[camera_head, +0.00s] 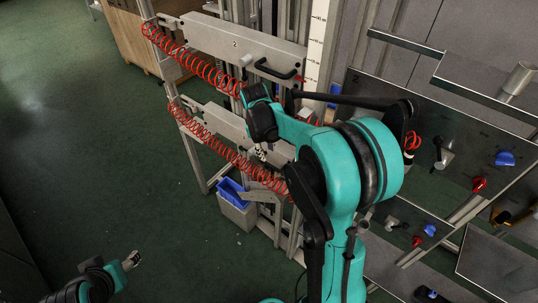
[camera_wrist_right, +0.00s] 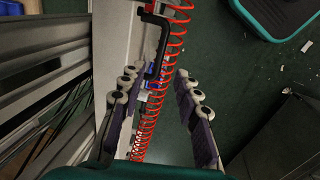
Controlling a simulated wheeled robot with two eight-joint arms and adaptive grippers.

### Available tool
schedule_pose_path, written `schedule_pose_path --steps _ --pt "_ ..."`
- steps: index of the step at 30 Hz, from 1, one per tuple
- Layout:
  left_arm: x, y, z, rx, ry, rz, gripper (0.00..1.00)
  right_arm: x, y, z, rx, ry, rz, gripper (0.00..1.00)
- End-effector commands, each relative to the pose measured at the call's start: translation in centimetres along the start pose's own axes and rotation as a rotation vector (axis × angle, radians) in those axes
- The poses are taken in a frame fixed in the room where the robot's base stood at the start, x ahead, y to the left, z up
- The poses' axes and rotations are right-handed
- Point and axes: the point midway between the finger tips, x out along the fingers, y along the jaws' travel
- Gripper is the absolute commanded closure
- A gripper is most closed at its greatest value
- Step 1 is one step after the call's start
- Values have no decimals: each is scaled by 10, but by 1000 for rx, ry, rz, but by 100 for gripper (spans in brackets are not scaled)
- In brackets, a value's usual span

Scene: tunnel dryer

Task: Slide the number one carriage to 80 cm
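The number one carriage (camera_head: 212,121) is the lower light grey beam in the head view, below the beam marked 2. My right arm covers its right part. My right gripper (camera_head: 262,152) is in front of this beam and mostly hidden behind my arm. In the right wrist view my right gripper (camera_wrist_right: 157,73) is open, with its fingers apart. A black handle (camera_wrist_right: 153,45) on the light beam (camera_wrist_right: 104,45) shows between or just beyond the fingertips; I cannot tell the depth. My left gripper (camera_head: 131,260) is low at the left, far from the carriages; its opening is unclear.
The upper carriage (camera_head: 225,41), marked 2, has its own black handle (camera_head: 277,71). A white scale (camera_head: 318,42) stands upright beside it. Red coiled hoses (camera_head: 215,143) run along both beams. A grey bin with blue contents (camera_head: 238,212) stands below. Dark panels with knobs (camera_head: 480,184) are at right.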

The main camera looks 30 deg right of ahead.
Motion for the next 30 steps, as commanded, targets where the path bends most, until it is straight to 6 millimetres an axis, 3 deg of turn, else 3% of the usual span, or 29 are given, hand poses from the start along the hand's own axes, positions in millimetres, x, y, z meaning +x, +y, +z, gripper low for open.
schedule_pose_path --steps 15,27,30 --pt "19 0 14 0 0 0 44 72 1 -1 -4 -3 -1 68" --pt "20 0 14 0 0 0 44 79 1 -1 -3 -3 -1 68" --pt "20 0 14 0 0 0 44 79 1 -1 -3 -3 -1 94"
